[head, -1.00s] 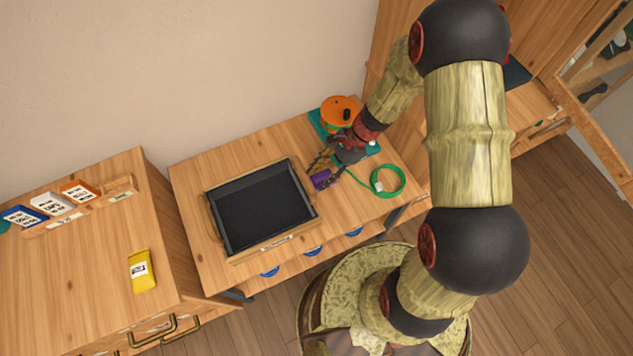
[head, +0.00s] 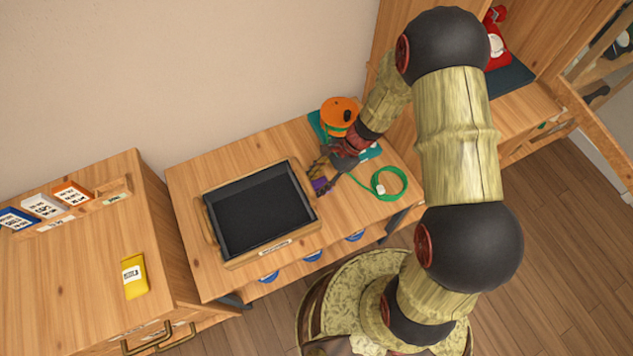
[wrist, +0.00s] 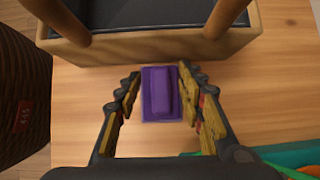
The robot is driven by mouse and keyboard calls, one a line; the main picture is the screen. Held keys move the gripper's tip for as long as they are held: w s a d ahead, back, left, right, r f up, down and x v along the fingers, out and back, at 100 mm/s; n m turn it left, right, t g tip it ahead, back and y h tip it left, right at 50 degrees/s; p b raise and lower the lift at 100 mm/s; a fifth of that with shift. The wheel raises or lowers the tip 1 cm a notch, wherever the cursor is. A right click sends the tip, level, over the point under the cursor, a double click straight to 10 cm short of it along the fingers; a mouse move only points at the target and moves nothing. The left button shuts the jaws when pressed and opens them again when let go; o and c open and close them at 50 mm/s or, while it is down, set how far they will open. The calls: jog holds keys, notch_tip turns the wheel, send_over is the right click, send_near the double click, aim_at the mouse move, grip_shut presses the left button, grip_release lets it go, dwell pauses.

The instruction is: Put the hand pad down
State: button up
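The purple hand pad (wrist: 161,94), a flat piece with a raised block on top, appears to lie on the wooden table just in front of the tray. My gripper (wrist: 160,90) is open around it in the wrist view, one finger on each side. A gap shows on the left; the right finger is very close to the pad, and I cannot tell whether it touches. In the head view my gripper (head: 322,172) is low over the table, partly hiding the pad (head: 319,184).
A black-lined wooden tray (head: 312,219) stands left of the gripper. An orange round object (head: 338,112) on a teal mat stands behind it, and a coiled green cord (head: 402,181) lies to its right. A yellow packet (head: 134,276) lies on the left cabinet. A red phone (head: 495,46) stands at upper right.

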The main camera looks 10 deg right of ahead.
jog(key=o, duration=0.4)
jog(key=shift+c, duration=0.2)
